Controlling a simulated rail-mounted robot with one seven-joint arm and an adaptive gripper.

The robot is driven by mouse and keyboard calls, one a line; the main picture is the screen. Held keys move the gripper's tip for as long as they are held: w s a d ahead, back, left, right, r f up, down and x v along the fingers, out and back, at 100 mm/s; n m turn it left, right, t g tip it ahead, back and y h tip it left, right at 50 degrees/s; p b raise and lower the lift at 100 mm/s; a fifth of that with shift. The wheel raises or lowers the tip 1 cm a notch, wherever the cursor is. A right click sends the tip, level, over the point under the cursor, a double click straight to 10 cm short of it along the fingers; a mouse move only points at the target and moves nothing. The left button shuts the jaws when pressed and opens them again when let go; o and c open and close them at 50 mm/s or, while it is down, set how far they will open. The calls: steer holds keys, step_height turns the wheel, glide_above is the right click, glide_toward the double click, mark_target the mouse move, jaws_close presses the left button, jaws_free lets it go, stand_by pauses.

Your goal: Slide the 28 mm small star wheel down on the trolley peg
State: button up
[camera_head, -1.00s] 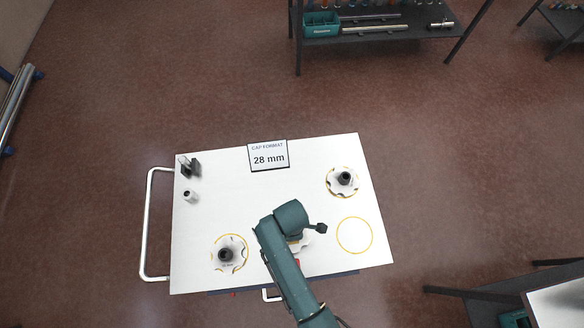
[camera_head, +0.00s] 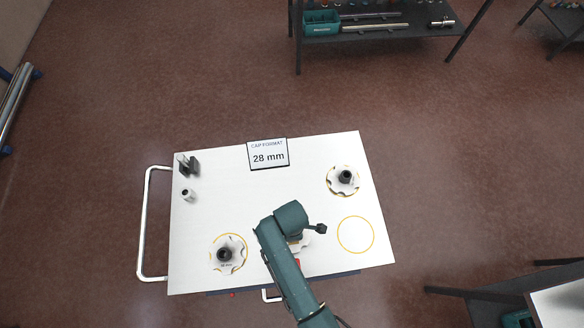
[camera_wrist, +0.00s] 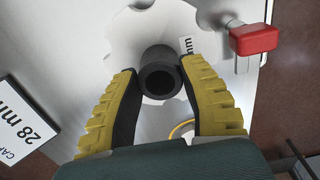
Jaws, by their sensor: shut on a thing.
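In the wrist view my gripper (camera_wrist: 163,100) is shut on the black hollow hub of a white star wheel (camera_wrist: 125,35), with one yellow-padded finger on each side of the hub (camera_wrist: 160,75). A label ending in "mm" lies on the wheel; the rest of it is hidden. In the head view my arm covers most of this wheel (camera_head: 305,241) over the front middle of the white trolley top (camera_head: 230,200). The trolley peg under it cannot be made out, so I cannot tell how far the wheel is down.
Other star wheels with black hubs stand at front left (camera_head: 226,255) and back right (camera_head: 343,180). An empty yellow ring (camera_head: 355,217) is at right. A "28 mm" sign (camera_head: 268,154) stands at the back. A red handle (camera_wrist: 254,38) is near the held wheel. Small metal parts (camera_head: 187,194) stand at left.

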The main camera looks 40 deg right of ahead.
steer(key=shift+f+b, duration=1.15)
steer(key=shift+f, duration=0.55)
steer(key=o, duration=1.2)
steer(key=shift+o, duration=0.6)
steer(key=o, duration=0.4)
steer(key=shift+o, duration=0.2)
step_height(320, 180, up, 8)
steer(key=p, duration=0.7)
